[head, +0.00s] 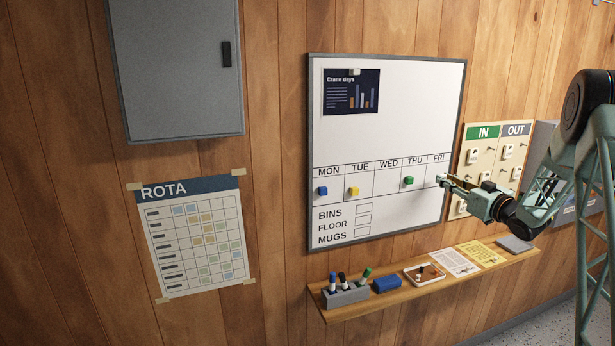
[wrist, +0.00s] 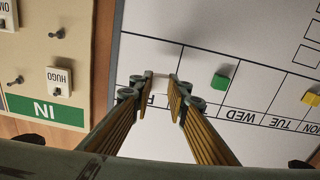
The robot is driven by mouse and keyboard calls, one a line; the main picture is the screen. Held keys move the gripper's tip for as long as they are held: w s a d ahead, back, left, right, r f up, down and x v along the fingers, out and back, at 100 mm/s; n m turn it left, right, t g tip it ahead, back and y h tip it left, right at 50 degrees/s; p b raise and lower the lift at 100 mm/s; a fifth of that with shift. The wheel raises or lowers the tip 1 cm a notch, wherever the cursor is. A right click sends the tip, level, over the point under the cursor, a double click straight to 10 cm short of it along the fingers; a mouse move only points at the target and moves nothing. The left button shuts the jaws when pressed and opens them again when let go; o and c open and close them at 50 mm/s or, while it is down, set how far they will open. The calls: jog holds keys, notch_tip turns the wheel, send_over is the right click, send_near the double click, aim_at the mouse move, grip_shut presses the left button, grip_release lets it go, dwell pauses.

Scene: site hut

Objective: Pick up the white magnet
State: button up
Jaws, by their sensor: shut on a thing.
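The white magnet (wrist: 161,83) is between my fingertips in the wrist view, at the FRI column of the whiteboard (head: 385,110). It is pale against the white board, and the fingers cover its sides. My gripper (head: 441,181) is shut on it, close to the board's right edge. In the wrist view my gripper (wrist: 161,80) has one finger on each side of the magnet. I cannot tell whether the magnet still touches the board.
Blue (head: 322,191), yellow (head: 354,191) and green (head: 408,181) magnets sit in the weekday row. A light magnet (head: 355,72) holds the dark chart. The IN/OUT board (head: 490,160) hangs to the right. A shelf (head: 345,312) with pens and papers runs below.

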jog(key=shift+s+d+r, duration=0.3)
jog(key=shift+s+r, duration=0.2)
jog(key=shift+s, duration=0.3)
jog(key=shift+s+d+r, duration=0.25)
jog(key=shift+s+r, duration=0.2)
jog(key=shift+s, duration=0.3)
jog(key=shift+s+d+r, duration=0.3)
jog(key=shift+s+r, duration=0.2)
jog(key=shift+s, duration=0.3)
